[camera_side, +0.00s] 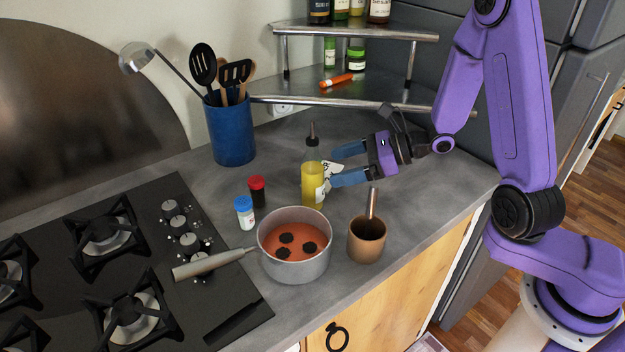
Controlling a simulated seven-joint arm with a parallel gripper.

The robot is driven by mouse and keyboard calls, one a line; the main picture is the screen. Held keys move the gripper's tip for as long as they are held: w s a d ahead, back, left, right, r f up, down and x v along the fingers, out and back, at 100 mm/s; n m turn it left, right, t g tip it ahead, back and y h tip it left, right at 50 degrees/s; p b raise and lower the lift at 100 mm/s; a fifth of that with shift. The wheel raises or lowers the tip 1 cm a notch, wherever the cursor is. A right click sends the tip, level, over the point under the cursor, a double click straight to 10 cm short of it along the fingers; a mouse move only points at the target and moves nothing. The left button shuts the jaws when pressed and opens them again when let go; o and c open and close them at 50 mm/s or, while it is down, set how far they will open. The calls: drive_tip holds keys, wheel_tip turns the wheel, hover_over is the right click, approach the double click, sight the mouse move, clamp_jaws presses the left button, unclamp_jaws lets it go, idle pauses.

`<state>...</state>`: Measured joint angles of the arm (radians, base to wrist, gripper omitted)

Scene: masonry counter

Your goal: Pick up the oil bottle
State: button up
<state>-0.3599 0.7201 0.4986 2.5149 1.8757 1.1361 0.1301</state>
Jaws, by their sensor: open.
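The oil bottle (313,180) stands upright on the grey counter in the side view. It is clear with yellow oil in it, a pale label and a dark pour spout. My gripper (334,167) comes from the right and points left, with its two blue fingers apart. The fingertips are at the bottle's right side, at about its middle height. I cannot tell whether either finger touches the bottle or reaches around it.
A pot (328,262) of red sauce stands in front of the bottle. A brown mortar (367,243) with a pestle is at front right. Red-capped (257,193) and blue-capped (245,213) jars stand left. A blue utensil holder (231,137) and a corner shelf (350,89) are behind.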

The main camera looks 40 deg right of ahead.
sight(304, 176)
drive_tip(key=x, duration=0.9)
drive_tip(key=shift+f, duration=0.3)
drive_tip(key=shift+w, duration=0.1)
drive_tip(key=c, duration=1.4)
drive_tip(key=shift+r, duration=0.1)
wheel_tip(304, 176, up, 10)
drive_tip(key=shift+f, duration=0.2)
drive_tip(key=s+a+n+g+y, duration=0.1)
drive_tip(key=s+a+n+g, duration=0.2)
drive_tip(key=s, duration=0.3)
drive_tip(key=s+a+r+n+g+y, duration=0.1)
drive_tip(key=s+a+n+g, duration=0.1)
drive_tip(key=s, duration=0.4)
drive_tip(key=s+a+n+g+y, duration=0.1)
drive_tip(key=s+a+n+g, duration=0.2)
drive_tip(key=s+n+g, duration=0.1)
drive_tip(key=shift+s+a+r+g, duration=0.15)
drive_tip(key=shift+s+g, duration=0.1)
drive_tip(key=shift+s, duration=0.35)
drive_tip(key=shift+s+a+r+g, duration=0.15)
drive_tip(key=shift+s+g, duration=0.1)
drive_tip(key=shift+s, duration=0.3)
